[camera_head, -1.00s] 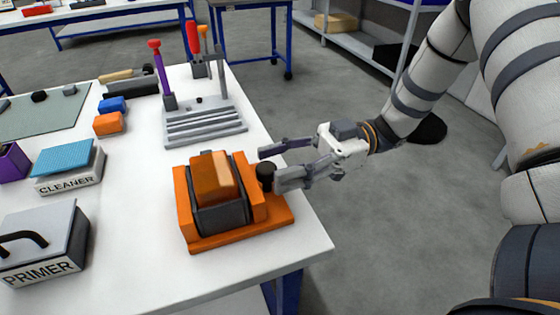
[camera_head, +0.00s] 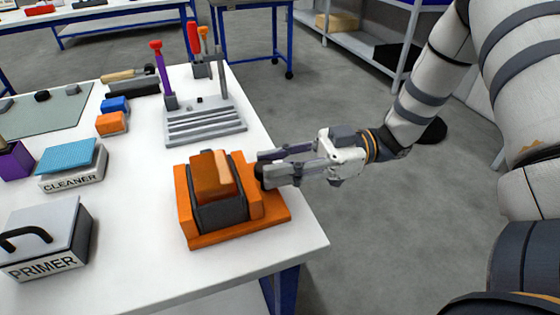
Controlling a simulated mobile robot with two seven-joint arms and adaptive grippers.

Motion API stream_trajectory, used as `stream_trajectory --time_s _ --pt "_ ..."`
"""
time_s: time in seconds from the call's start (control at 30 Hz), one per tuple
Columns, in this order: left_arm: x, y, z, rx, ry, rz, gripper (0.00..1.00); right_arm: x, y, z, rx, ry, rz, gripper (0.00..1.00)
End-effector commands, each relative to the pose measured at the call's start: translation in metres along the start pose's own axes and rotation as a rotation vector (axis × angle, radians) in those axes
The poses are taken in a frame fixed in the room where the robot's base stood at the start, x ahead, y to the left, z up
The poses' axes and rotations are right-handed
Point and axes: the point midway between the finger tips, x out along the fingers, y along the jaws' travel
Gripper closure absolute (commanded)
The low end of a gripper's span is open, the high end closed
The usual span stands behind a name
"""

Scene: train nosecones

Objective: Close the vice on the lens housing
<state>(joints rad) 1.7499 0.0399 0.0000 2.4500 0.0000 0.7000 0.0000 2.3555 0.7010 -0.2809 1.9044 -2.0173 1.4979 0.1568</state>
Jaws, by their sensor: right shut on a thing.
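The orange vice (camera_head: 245,226) stands near the right edge of the white table. The lens housing (camera_head: 212,178), an orange-brown block with a dark lower part, sits between the vice's jaws. I cannot tell whether both jaws touch it. My right gripper (camera_head: 264,169) comes in from the right, with its fingers shut on the black vice knob (camera_head: 260,172) on the vice's right side. The fingers hide most of the knob. My left gripper is not in view.
A grey tool rack (camera_head: 205,122) with upright tools stands behind the vice. The cleaner box (camera_head: 72,176) and primer box (camera_head: 50,245) are at the left, near orange and blue blocks (camera_head: 112,123). Bare tabletop lies between them and the vice.

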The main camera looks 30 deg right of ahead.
Motion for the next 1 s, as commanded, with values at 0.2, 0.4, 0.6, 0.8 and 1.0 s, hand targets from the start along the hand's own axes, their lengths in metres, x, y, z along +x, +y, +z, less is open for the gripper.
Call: stream_trajectory --time_s 0.2,0.4,0.6,0.8,1.0 --pt "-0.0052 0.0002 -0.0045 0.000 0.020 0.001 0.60 0.0000 -0.0038 -0.0015 -0.001 -0.006 0.161 1.00" --pt "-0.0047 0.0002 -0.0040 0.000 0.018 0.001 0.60 0.0006 -0.0064 -0.0010 0.000 -0.012 0.299 1.00" --pt "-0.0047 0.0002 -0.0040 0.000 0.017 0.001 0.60 0.0012 -0.0082 -0.0008 -0.001 -0.017 0.401 1.00" --pt "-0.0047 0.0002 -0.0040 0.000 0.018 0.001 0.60 0.0016 -0.0090 -0.0007 -0.002 -0.020 0.458 1.00" --pt "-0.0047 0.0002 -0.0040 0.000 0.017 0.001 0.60 0.0018 -0.0092 -0.0009 -0.005 -0.021 0.475 1.00"
